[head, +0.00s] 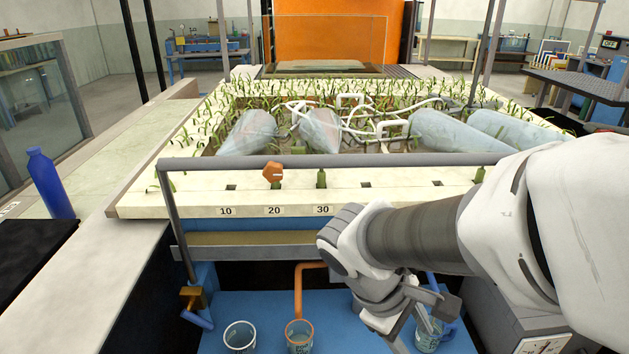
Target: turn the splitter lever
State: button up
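I cannot clearly pick out the splitter lever. An orange bent pipe (299,290) comes down below the front rail and ends over a clear beaker with an orange rim (299,337). A brass-coloured fitting (192,297) with a blue spout sits at the tank's lower left. An orange knob (272,172) stands on the pale ledge above the number 20. My gripper (432,306) is at the lower right, in front of the tank and right of the orange pipe. Its fingers are partly seen, and their gap is unclear. My arm hides the area behind it.
A grey rail (330,160) crosses the tank's front above the ledge. A clear beaker (240,336) stands on the blue floor panel, and a blue-handled jug (428,335) is beside my gripper. A blue bottle (50,183) stands at left.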

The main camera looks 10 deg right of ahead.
jog(key=w+f+n+t+h+b, duration=0.3)
jog(key=w+f+n+h+b, duration=0.4)
jog(key=f+n, duration=0.4)
jog(key=w+a+f+n+t+b, duration=0.4)
jog(key=w+a+f+n+t, duration=0.3)
jog(key=a+f+n+t, duration=0.5)
jog(key=w+d+b, duration=0.1)
jog(key=w+d, duration=0.3)
jog(key=d, duration=0.1)
jog(key=w+d+r+n+g+b, duration=0.1)
jog(key=w+d, duration=0.3)
jog(key=d, duration=0.1)
jog(key=w+d+n+b, duration=0.1)
jog(key=w+d, duration=0.3)
jog(key=d, duration=0.1)
jog(key=shift+w+r+g, duration=0.1)
jog(key=shift+r+g, duration=0.1)
jog(key=shift+g, duration=0.1)
grip_shut()
